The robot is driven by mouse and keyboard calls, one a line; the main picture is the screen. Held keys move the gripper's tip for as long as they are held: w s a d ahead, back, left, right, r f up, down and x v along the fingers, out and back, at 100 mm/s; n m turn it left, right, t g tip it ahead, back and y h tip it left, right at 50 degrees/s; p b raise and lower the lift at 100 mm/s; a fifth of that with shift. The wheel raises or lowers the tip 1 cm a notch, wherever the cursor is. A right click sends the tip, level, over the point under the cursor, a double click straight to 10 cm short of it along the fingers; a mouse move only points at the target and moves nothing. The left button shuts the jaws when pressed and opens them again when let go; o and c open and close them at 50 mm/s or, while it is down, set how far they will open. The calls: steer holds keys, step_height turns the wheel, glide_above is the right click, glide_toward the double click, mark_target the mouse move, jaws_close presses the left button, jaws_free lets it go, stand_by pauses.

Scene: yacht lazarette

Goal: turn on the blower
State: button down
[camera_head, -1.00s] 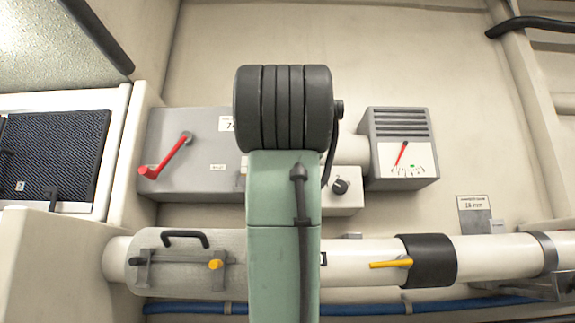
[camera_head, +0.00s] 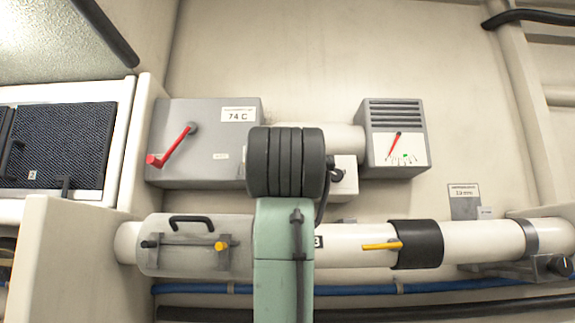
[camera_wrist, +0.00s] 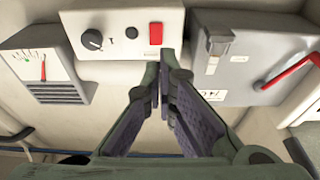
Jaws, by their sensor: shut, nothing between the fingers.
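In the wrist view, which sees the wall upside down, a white control panel (camera_wrist: 120,38) carries a black rotary knob (camera_wrist: 92,39), a small round black button (camera_wrist: 131,32) and a red rectangular switch (camera_wrist: 156,34). My gripper (camera_wrist: 162,62) is shut and empty. In the head view my arm covers most of the control panel (camera_head: 345,165) and hides the gripper. No part is readably labelled as the blower.
A grey box with a red lever (camera_head: 176,144) is left of the panel. A vented grey box with a gauge (camera_head: 397,150) is right. Below runs a white pipe (camera_head: 470,240) with a yellow lever (camera_head: 382,246) and a clamped cover (camera_head: 190,232). The wall above is clear.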

steer(key=p+x, duration=0.4)
steer(key=x, duration=0.6)
steer(key=shift+w, duration=0.2)
